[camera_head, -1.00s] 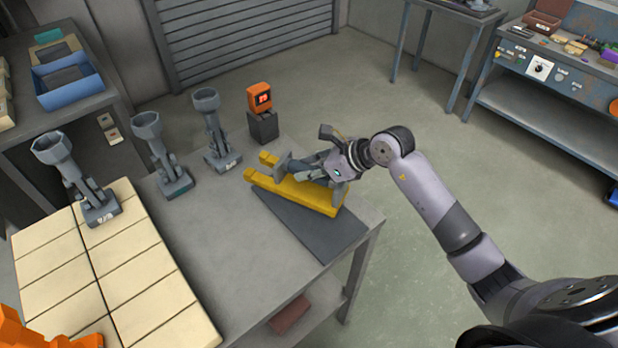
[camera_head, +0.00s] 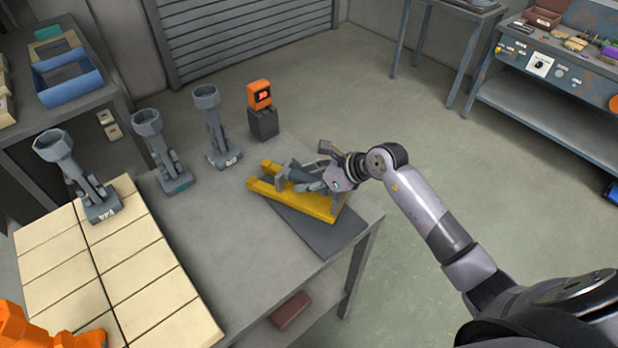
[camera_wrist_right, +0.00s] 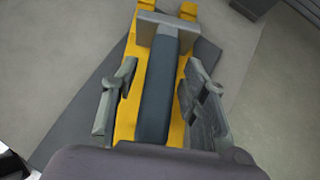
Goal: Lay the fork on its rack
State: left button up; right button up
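A yellow two-pronged fork (camera_head: 318,203) lies over a flat dark grey slab (camera_head: 318,236), probably its rack, near the table's right corner. Its prongs point to the upper left and reach past the slab. In the right wrist view the fork (camera_wrist_right: 125,120) carries a dark handle bar (camera_wrist_right: 160,85) with a grey cross plate (camera_wrist_right: 166,32). My right gripper (camera_head: 308,180) is low over the fork. Its fingers stand either side of the handle, spread, with gaps visible in the wrist view (camera_wrist_right: 160,110). Whether the fork rests fully on the slab is unclear. My left gripper is out of view.
Several grey cup-topped stands (camera_head: 170,155) stand on the left of the table, one on cream tiles (camera_head: 130,265). An orange-headed device (camera_head: 260,95) stands at the back edge. An orange object (camera_head: 40,330) is at the lower left. The table's middle (camera_head: 220,225) is clear.

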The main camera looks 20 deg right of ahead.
jog(key=shift+r, duration=0.1)
jog(key=shift+d+r, duration=0.1)
jog(key=shift+d, duration=0.05)
jog(key=b+v, duration=0.3)
jog(key=v, duration=0.7)
jog(key=shift+s+d+r, duration=0.15)
jog(key=shift+s+r, duration=0.05)
jog(key=shift+s, duration=0.05)
jog(key=shift+s+d+r, duration=0.2)
jog(key=shift+s+r, duration=0.05)
jog(key=shift+r, duration=0.2)
